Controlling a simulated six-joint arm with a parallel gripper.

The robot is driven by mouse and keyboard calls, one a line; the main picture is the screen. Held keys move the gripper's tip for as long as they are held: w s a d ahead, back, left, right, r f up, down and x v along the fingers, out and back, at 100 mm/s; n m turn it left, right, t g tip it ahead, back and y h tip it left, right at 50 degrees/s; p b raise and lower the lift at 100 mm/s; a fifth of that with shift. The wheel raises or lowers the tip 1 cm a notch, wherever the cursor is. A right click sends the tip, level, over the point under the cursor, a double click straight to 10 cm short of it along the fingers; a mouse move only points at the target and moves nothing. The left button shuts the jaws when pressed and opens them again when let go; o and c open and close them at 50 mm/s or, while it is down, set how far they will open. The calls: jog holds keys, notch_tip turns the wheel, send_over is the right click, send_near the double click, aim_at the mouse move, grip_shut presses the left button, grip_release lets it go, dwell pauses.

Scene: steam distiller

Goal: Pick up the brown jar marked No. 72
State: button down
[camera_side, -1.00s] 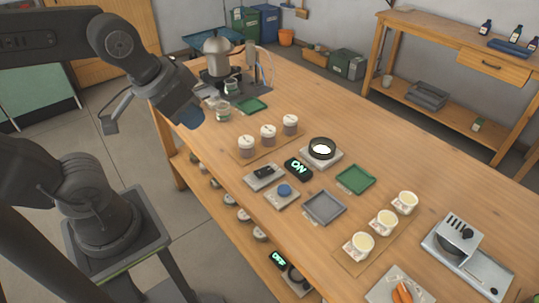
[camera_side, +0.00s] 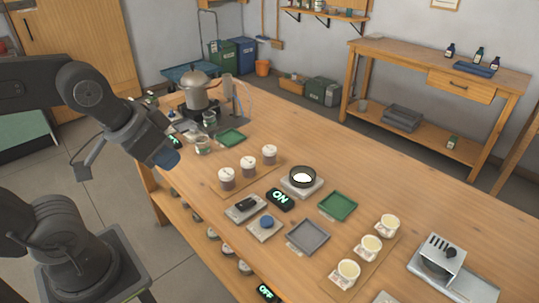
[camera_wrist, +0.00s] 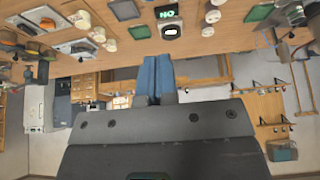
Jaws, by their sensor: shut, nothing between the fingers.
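Three small jars with white lids and brownish bodies stand in a row on a wooden board in the side view: a near jar (camera_side: 227,180), a middle jar (camera_side: 248,167) and a far jar (camera_side: 269,155). Their markings are too small to read, so I cannot tell which is No. 72. My gripper (camera_side: 168,160) hangs at the left edge of the table, to the left of these jars and apart from them. In the wrist view its blue fingers (camera_wrist: 157,82) are together with nothing between them.
Three cream-topped pots (camera_side: 370,245) stand at the front right. A metal distiller (camera_side: 194,88) stands at the back left.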

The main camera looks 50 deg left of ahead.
jog(key=c, duration=1.8)
grip_release()
jog(key=o, duration=1.4)
jog(key=shift+o, duration=0.2)
jog(key=w+a+r+n+g, duration=0.1)
jog(key=w+r+n, duration=0.2)
jog(key=w, duration=0.3)
jog(key=w+a+r+n+g, duration=0.1)
jog(key=w+a+r+n, duration=0.1)
jog(key=w, duration=0.5)
jog(key=n+g+y, duration=0.2)
jog(key=n+g, duration=0.2)
jog(key=n, duration=0.9)
send_over(270, 149)
jog(key=d, duration=0.1)
notch_tip(270, 149, down, 17)
jog(key=f, duration=0.6)
jog(key=a+f, duration=0.1)
jog(key=f, duration=0.2)
jog(key=shift+a+f, duration=0.15)
jog(key=shift+f, duration=2.5)
